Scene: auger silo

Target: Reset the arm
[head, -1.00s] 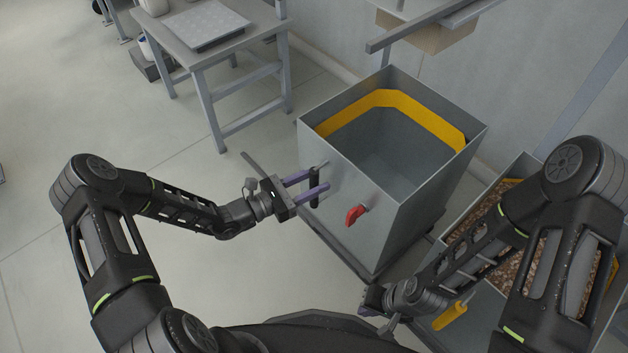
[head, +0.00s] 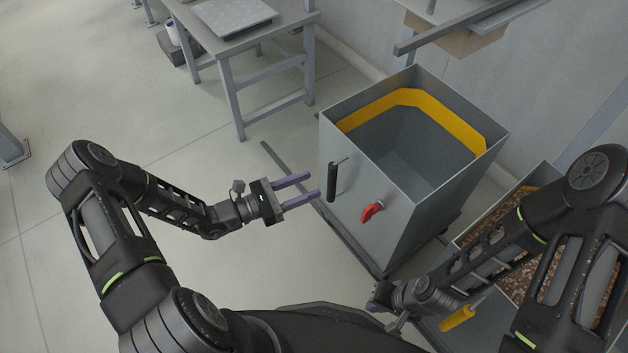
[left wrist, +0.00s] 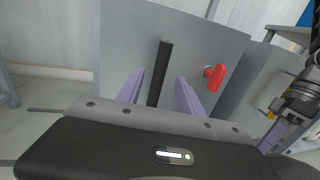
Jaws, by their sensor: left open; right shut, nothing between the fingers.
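My left gripper (head: 309,186) is open and empty in the head view, its purple fingers pointing at the silo's front face. A dark upright handle (head: 331,182) on the grey silo box (head: 400,215) stands just beyond the fingertips, apart from them. In the left wrist view the handle (left wrist: 160,72) shows between the two fingers (left wrist: 158,92). My right gripper (head: 379,297) is shut and small at the bottom of the head view, partly hidden by its own wrist.
A red lever (head: 372,211) sits right of the handle. The open silo has a yellow inner band (head: 420,100). A bin of brown pellets (head: 512,262) and a yellow-handled tool (head: 457,318) lie at right. A grey table (head: 235,38) stands behind.

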